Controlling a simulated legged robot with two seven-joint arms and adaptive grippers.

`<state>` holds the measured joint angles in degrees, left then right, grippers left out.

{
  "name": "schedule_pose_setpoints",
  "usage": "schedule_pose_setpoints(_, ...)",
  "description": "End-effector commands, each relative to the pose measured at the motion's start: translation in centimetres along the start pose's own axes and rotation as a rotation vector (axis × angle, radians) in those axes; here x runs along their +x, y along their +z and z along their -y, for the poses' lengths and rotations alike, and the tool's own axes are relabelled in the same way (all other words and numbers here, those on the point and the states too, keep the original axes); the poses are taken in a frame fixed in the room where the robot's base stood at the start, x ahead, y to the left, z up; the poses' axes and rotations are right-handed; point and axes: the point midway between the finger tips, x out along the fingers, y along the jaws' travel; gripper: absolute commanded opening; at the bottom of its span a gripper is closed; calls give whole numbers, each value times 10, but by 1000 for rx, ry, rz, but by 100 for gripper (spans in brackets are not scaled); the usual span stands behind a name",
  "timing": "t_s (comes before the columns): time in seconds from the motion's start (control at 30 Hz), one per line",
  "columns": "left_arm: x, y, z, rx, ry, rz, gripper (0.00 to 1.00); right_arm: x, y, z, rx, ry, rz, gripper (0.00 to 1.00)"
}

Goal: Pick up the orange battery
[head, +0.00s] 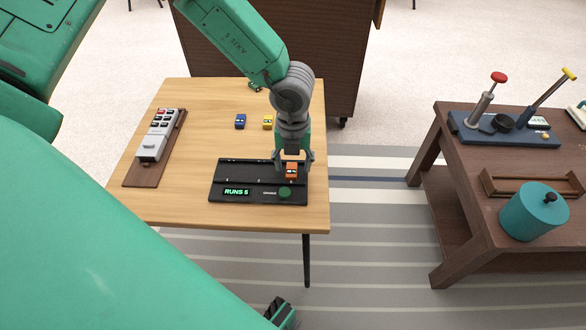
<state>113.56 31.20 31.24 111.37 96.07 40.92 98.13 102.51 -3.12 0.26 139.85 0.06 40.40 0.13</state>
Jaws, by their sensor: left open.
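The orange battery (291,172) stands in the right part of a black tray (229,176) on the light wooden table (200,205). The tray has a lit "RUNS 5" display and a green round button at its front. My left gripper (292,161) points down over the orange battery. It is open, with one finger on each side of the battery's upper part. I cannot tell whether the fingers touch it.
A blue battery (240,121) and a yellow battery (268,122) stand behind the tray. A grey device with buttons (154,142) lies on a brown board at left. A dark table (480,210) at right holds a teal pot (533,213) and a blue base (540,140) with levers.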

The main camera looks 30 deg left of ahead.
Motion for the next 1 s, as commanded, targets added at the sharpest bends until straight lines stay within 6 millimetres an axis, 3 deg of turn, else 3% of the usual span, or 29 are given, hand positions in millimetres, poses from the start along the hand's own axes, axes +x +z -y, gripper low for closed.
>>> schedule_pose_setpoints(0.03, 11, -1, -1, 1, 2, -1, 47, 6, 0, 0, 0, 0, 0, 40)
schedule_pose_setpoints(0.1, 15, -1, -1, 1, 1, -1, 47, 8, 0, 0, 0, 0, 0, 40)
schedule_pose_setpoints(0.3, 14, 0, -1, 0, 1, 0, 47, 6, 0, 0, 0, 0, 0, 40)
schedule_pose_setpoints(0.33, 14, 0, -1, 0, 1, 0, 40, 6, 0, 0, 0, 0, 0, 40)
schedule_pose_setpoints(0.43, 14, 0, -1, 0, 1, 0, 5, 6, 0, 0, 0, 0, 0, 40)
schedule_pose_setpoints(0.47, 14, 0, -1, 0, 1, 0, 0, 6, 0, 0, 0, 0, 0, 40)
schedule_pose_setpoints(0.77, 13, 0, -1, 0, 0, 0, 0, 5, 0, 0, 0, 0, 0, 40)
schedule_pose_setpoints(0.87, 4, 0, -1, 0, -1, 1, 0, 1, 0, 0, 0, 0, 0, 40)
schedule_pose_setpoints(1.0, -23, 0, 0, -1, -2, 2, 0, -11, -1, 0, 0, 0, 0, 40)
